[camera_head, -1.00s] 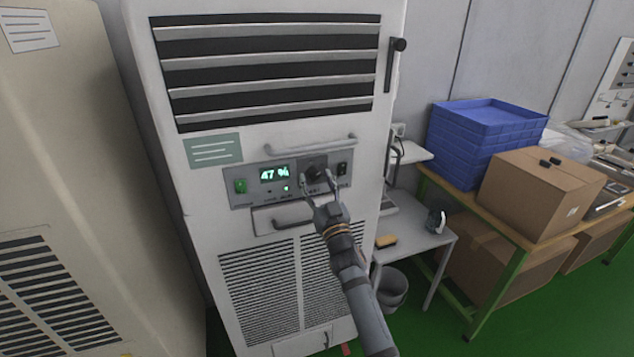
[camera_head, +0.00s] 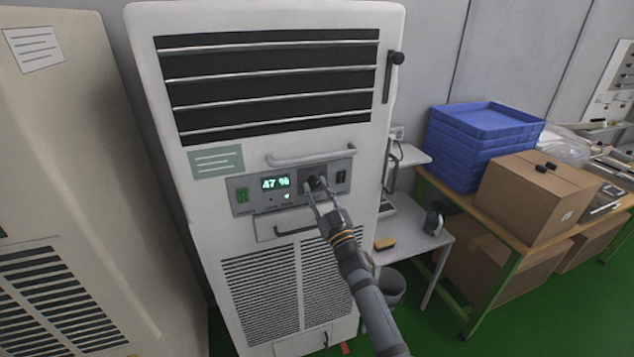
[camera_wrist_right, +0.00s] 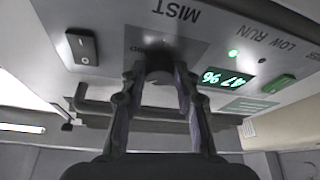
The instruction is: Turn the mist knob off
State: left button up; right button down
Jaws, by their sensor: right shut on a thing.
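The mist knob (camera_head: 316,183) is a small dark knob on the grey control panel (camera_head: 240,209) of a tall white cabinet (camera_head: 270,15). My right gripper (camera_head: 318,187) is at the panel with its two fingers shut on the knob. In the right wrist view, the fingers (camera_wrist_right: 160,75) close on the dark knob (camera_wrist_right: 160,62) under the upside-down label MIST. The fingers hide part of the knob, so I cannot tell its setting. My left gripper is not in view.
A black rocker switch (camera_head: 341,177) is right of the knob, and a green switch (camera_head: 242,196) is at the panel's left. A bar handle (camera_head: 310,156) juts out above the panel and a drawer handle (camera_head: 293,230) below. Blue crates (camera_head: 480,135) and a carton (camera_head: 535,200) stand at right.

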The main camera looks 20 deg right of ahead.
jog(key=n+y+p, duration=0.1)
jog(key=n+p, duration=0.1)
jog(key=n, duration=0.1)
jog(key=n+g+y+p, duration=0.1)
jog(key=n+p, duration=0.2)
jog(key=n+g+y+p, duration=0.1)
jog(key=n+p, duration=0.1)
jog(key=shift+d+r+n+y+p, duration=0.25)
jog(key=shift+r+n+y+p, duration=0.05)
jog(key=shift+r+n+y, duration=0.1)
jog(key=shift+d+f+n+g+y+p, duration=0.1)
jog(key=shift+n+g+y+p, duration=0.5)
jog(key=shift+n+p, duration=1.1)
jog(key=shift+n, duration=0.3)
jog(key=c, duration=1)
grip_release()
jog(key=shift+s+f, duration=0.1)
jog(key=v, duration=1.1)
jog(key=shift+s, duration=0.45)
jog(key=shift+d, duration=0.15)
